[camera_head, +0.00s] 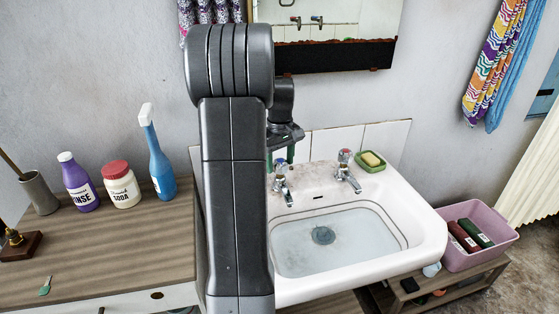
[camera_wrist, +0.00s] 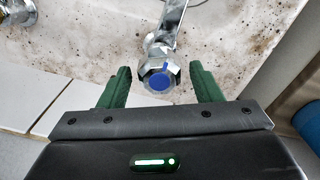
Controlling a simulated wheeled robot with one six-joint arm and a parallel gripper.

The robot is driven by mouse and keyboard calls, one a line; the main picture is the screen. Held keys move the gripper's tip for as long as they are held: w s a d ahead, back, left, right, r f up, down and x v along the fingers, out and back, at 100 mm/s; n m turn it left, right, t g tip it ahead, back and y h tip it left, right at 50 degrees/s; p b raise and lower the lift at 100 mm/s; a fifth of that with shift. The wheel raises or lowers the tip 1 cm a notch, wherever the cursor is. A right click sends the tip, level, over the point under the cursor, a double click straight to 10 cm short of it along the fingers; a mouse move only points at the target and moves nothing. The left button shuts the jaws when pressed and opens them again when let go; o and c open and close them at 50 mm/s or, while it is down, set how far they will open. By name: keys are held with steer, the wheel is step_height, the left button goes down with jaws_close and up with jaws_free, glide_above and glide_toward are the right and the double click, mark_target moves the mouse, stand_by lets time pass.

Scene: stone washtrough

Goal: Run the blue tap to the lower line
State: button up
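The blue tap (camera_head: 281,178) stands at the back left of the white basin (camera_head: 425,235). In the wrist view, the blue-capped tap handle (camera_wrist: 159,80) sits between the green fingers of my gripper (camera_wrist: 160,84), with a gap on each side. My gripper (camera_head: 281,157) is open and over that tap in the head view, partly hidden by my arm. A thin dark line runs around the inside of the basin. Pale bluish water seems to lie in the bowl, over the dark drain disc (camera_head: 323,235). I cannot make out a stream from the spout.
A second tap (camera_head: 345,170) with a reddish mark stands to the right, near a green soap dish (camera_head: 372,161). A pink tub (camera_head: 488,250) stands right of the basin. Bottles, including a blue spray bottle (camera_head: 160,170), stand on the left counter (camera_head: 120,245). A mirror hangs above.

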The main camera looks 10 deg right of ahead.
mark_target(279, 160)
steer(key=c, duration=0.8)
steer(key=shift+r+n+p, duration=0.15)
steer(key=shift+n+p, duration=0.45)
steer(key=shift+n, duration=0.1)
steer(key=shift+n+p, duration=0.4)
steer(key=shift+n, duration=0.5)
steer(key=o, duration=1)
step_height(279, 160, up, 14)
steer(key=shift+w+a+f+p, duration=0.1)
steer(key=shift+f+p, duration=0.1)
steer(key=shift+p, duration=0.4)
